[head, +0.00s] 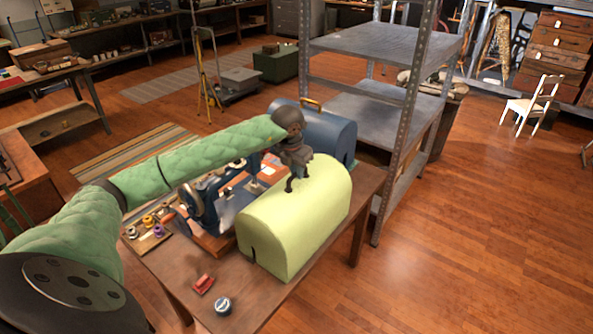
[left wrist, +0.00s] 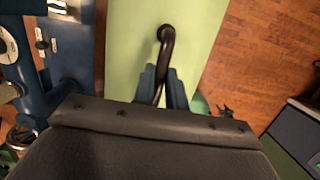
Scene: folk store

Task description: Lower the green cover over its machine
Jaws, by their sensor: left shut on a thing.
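The light green cover (head: 300,222), a rounded box with a dark slot in its near end, is at the right side of the wooden table. I cannot tell whether it touches the tabletop, and what is under it is hidden. A blue sewing machine (head: 208,200) stands bare just left of it. My left gripper (head: 298,182) is above the cover and shut on its dark handle. In the left wrist view, the fingers (left wrist: 162,82) close around the curved handle (left wrist: 166,45), with the green cover top (left wrist: 200,25) below. My right gripper is not in view.
A blue cover (head: 325,135) with a yellow handle stands behind on the table (head: 172,270). A red item (head: 203,284) and a round tin (head: 223,306) lie near the front. Thread spools (head: 150,222) sit at left. A metal shelf (head: 375,120) rises at the back right.

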